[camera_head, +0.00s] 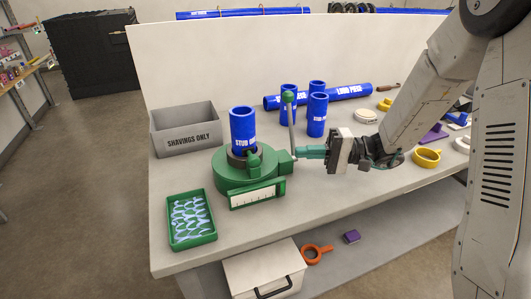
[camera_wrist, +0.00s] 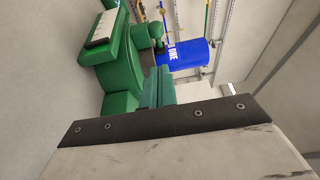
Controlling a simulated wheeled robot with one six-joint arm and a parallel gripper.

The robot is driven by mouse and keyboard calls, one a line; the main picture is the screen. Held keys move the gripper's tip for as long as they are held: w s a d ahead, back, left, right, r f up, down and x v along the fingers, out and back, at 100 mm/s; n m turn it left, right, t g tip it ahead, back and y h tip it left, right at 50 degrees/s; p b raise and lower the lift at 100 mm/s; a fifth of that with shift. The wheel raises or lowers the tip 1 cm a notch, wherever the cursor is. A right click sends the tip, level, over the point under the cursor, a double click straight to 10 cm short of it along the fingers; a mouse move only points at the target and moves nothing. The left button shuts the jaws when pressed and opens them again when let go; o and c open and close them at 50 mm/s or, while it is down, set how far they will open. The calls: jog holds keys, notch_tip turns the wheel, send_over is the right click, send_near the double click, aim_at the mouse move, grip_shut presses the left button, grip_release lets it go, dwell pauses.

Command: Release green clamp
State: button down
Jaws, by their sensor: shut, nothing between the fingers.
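The green clamp (camera_head: 230,182) stands on the bench with a blue pipe piece (camera_head: 243,128) upright in it. A grey lever (camera_head: 291,128) with a green knob rises at its right side. My gripper (camera_head: 300,153) is level, with its green fingers shut and empty, and its tips are close to the lever and the clamp's right side. I cannot tell if they touch. In the wrist view the clamp (camera_wrist: 118,72) is at upper left, the blue pipe (camera_wrist: 187,54) is beside it, and my shut fingers (camera_wrist: 158,75) point at the clamp.
A grey box (camera_head: 184,130) marked SHAVINGS ONLY stands behind left. A green tray (camera_head: 191,238) lies front left. Blue pipe pieces (camera_head: 317,115) stand behind my gripper, near a long blue pipe (camera_head: 345,93). A yellow ring (camera_head: 427,158) lies right. The front middle bench is clear.

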aim_at(260, 160)
jog(key=shift+a, duration=0.15)
jog(key=a, duration=0.9)
jog(key=shift+w+a, duration=0.25)
jog(key=shift+a, duration=0.15)
jog(key=shift+s+d, duration=0.25)
jog(key=shift+s, duration=1)
jog(key=shift+s+d, duration=0.1)
jog(key=shift+d, duration=0.25)
jog(key=d, duration=1)
jog(key=shift+s, duration=0.25)
